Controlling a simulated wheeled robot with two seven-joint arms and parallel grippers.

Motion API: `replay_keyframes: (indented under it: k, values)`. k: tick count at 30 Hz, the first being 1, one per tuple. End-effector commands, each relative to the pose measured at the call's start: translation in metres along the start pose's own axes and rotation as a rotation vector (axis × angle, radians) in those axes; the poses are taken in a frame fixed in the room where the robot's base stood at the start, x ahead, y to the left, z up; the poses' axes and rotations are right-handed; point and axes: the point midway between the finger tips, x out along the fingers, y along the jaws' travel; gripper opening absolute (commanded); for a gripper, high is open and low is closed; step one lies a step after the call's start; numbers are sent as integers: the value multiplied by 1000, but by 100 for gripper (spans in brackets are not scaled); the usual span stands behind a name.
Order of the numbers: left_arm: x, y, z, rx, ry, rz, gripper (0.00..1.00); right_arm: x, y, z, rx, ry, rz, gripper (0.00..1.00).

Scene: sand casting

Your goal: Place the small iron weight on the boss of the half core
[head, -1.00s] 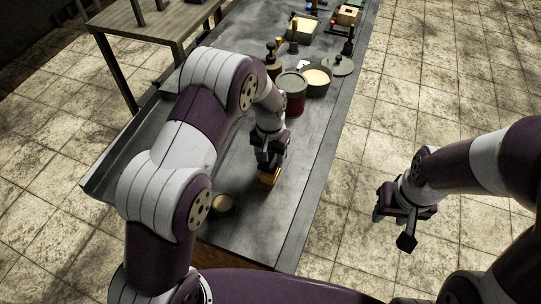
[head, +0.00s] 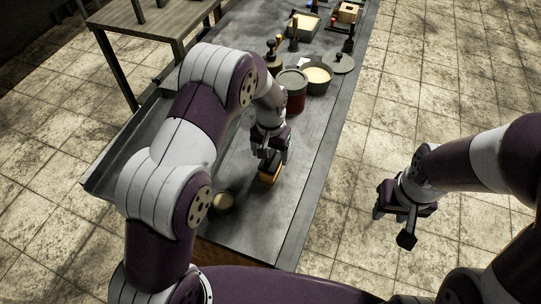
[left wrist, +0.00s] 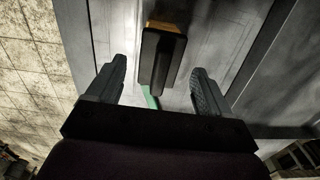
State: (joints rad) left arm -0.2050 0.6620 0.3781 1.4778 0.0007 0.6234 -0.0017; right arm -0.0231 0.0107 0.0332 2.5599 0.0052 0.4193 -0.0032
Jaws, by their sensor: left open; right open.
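My left gripper (head: 270,157) is open, just above a small orange-brown block (head: 269,176) with a dark top on the metal bench. In the left wrist view, a dark block with an orange edge (left wrist: 163,42) and a dark bar below it (left wrist: 158,78) lie between the spread fingers, with gaps at both sides. I cannot tell whether the dark piece is the iron weight. My right gripper (head: 391,226) is open and empty, beyond the bench's right edge.
A dark red pot (head: 293,92), a pan of pale material (head: 317,76) and a grey lid (head: 339,63) stand farther along the bench (head: 290,220). Several tools and boxes are at the far end. A green strip (left wrist: 151,98) shows below the dark bar. The bench's right side is clear.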

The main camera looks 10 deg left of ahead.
Motion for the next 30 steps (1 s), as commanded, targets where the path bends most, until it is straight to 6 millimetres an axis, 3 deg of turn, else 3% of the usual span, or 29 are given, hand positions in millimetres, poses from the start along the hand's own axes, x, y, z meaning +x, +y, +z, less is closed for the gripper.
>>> replay_keyframes:
  k: [9, 15, 17, 22, 27, 30]
  values:
    - [-79, 0, 0, 0, 4, 0, 80, 14, 0, 2, 0, 0, 0, 43]
    - [-103, -4, 8, -9, 7, 0, 80, 14, 0, 2, 0, 0, 0, 43]
    - [-108, -11, 24, -27, 16, 0, 80, 14, 0, 2, 0, 0, 0, 43]
    - [-119, -34, 104, -104, 68, -2, 80, 14, 0, 2, 0, 0, 0, 43]
    - [-116, -42, 178, -164, 109, -7, 80, 14, 0, 2, 0, 0, 0, 43]
    - [-114, -42, 200, -181, 120, -9, 80, 14, 0, 2, 0, 0, 0, 43]
